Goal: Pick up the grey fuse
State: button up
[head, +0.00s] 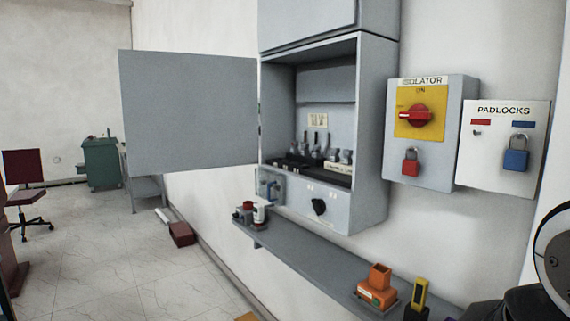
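The open grey cabinet (372,150) on the wall holds a row of small parts on a dark ledge. Several upright grey pieces (317,152) stand there, with a pale block (341,160) to their right. They look like fuses or fuse holders, but they are too small to tell which is the grey fuse. A cluster of small red, white and grey items (249,212) sits at the shelf's far left end. A grey fuse among them cannot be made out. My gripper is not in view; part of my arm shows at the lower right.
The cabinet door (188,107) stands wide open to the left. A narrow grey shelf (305,258) runs below, holding an orange device (377,288) and a yellow-black tool (419,297). The isolator box (432,150) and padlock board (503,165) hang right. Floor at left is largely clear.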

aim_at(294, 148)
jog(key=i+l+u, duration=0.1)
jog(key=i, duration=0.4)
jog(key=i+j+u, duration=0.2)
jog(key=i+j, duration=0.05)
jog(key=i, duration=0.1)
